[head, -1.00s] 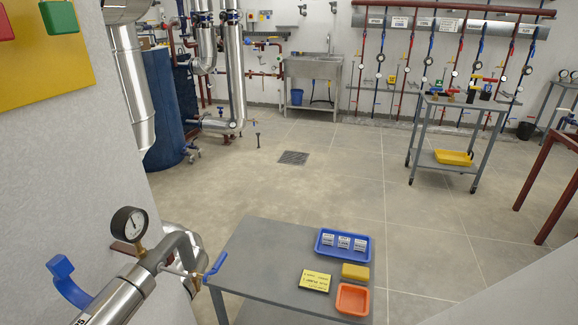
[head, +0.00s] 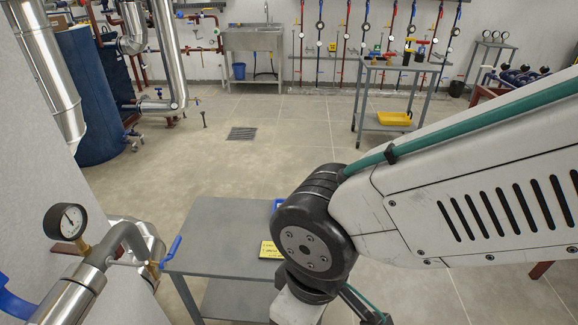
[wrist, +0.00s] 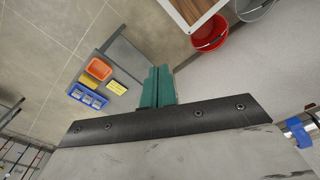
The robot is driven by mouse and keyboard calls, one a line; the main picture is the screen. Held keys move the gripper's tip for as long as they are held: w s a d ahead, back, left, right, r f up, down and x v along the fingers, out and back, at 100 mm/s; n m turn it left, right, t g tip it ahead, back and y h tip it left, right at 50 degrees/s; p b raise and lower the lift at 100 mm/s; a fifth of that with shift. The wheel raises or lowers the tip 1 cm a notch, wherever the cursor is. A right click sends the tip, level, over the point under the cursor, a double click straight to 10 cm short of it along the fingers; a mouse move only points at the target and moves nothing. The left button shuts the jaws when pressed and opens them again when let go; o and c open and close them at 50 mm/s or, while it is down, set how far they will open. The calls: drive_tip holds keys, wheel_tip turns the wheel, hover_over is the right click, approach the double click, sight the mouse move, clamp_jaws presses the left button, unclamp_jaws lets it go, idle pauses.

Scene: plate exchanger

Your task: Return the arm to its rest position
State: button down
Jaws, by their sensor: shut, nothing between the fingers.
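My gripper (wrist: 158,86) shows in the wrist view as two teal fingers pressed together, with nothing between them. It points over the side of the grey cart (wrist: 122,57) and appears apart from everything. In the head view my arm reaches in from the right, across the cart (head: 215,225); the gripper itself is out of sight there. On the cart in the wrist view are an orange tray (wrist: 99,69), a yellow sponge (wrist: 92,83), a blue tray (wrist: 75,93) with several white labelled pieces, and a yellow card (wrist: 116,87).
A pressure gauge (head: 67,221) on silver pipework with a blue handle (head: 171,249) stands left of the cart. A red bucket (wrist: 209,38) and a grey bucket (wrist: 256,10) lie beyond the fingers. Behind is open floor (head: 270,165) and another cart (head: 400,68).

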drive_tip(key=w+d+r+m, duration=0.1)
drive_tip(key=d+r+m, duration=0.2)
drive_tip(key=d, duration=0.5)
drive_tip(key=w+d+r+m, duration=0.1)
drive_tip(key=d+r+m, duration=0.3)
drive_tip(key=d, duration=0.4)
drive_tip(key=w+d+r+m+t, duration=0.1)
drive_tip(key=d+r+m, duration=0.3)
drive_tip(key=d, duration=0.4)
drive_tip(key=shift+d+m+h, duration=0.2)
drive_tip(key=shift+m+h, duration=0.1)
drive_tip(key=shift+a, duration=0.1)
